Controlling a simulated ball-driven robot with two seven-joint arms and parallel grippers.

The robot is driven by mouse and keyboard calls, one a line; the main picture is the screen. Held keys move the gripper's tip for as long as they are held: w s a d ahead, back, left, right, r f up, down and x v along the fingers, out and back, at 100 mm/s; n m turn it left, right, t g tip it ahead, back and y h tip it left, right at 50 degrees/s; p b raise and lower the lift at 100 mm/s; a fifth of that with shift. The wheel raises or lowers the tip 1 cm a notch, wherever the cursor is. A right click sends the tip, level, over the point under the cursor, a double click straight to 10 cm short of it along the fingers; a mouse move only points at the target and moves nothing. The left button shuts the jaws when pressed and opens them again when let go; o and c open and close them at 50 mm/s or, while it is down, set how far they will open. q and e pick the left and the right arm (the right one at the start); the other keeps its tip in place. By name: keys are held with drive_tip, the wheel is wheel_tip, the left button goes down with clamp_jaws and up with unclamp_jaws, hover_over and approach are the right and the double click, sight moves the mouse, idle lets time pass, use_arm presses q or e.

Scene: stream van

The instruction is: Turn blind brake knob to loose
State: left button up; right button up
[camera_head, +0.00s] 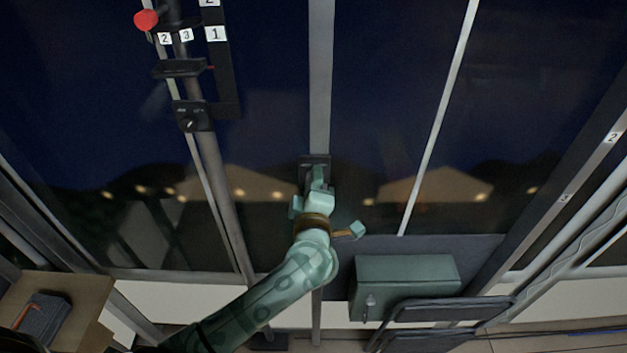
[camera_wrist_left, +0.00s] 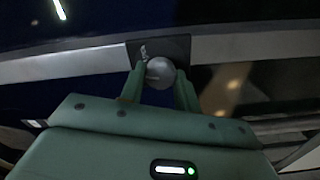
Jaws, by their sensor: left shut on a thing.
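The blind brake knob (camera_wrist_left: 160,73) is a round grey knob on a dark plate (camera_wrist_left: 183,49), which is fixed to a grey upright bar. My left gripper (camera_wrist_left: 159,82) has its two green fingers on either side of the knob and is shut on it. In the head view my left gripper (camera_head: 317,182) reaches up to the dark plate (camera_head: 314,161) on the middle bar and hides the knob. Small pale marks show on the plate beside the knob, too small to read. My right gripper is not in view.
A green box (camera_head: 405,276) sits right of my arm, with a dark folded frame (camera_head: 450,312) by it. A pole with a red knob (camera_head: 146,20), number labels and another dial (camera_head: 190,118) stands to the left. An open carton (camera_head: 75,300) is at lower left. Dark windows lie behind.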

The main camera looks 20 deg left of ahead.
use_arm(q)
drive_tip(key=n, duration=0.3)
drive_tip(key=n+b, duration=0.1)
drive_tip(key=n, duration=0.3)
drive_tip(key=n+b, duration=0.1)
drive_tip(key=n, duration=0.3)
drive_tip(key=shift+f, duration=0.3)
drive_tip(key=shift+n, duration=0.3)
drive_tip(key=o, duration=1)
drive_tip(key=shift+r, duration=0.1)
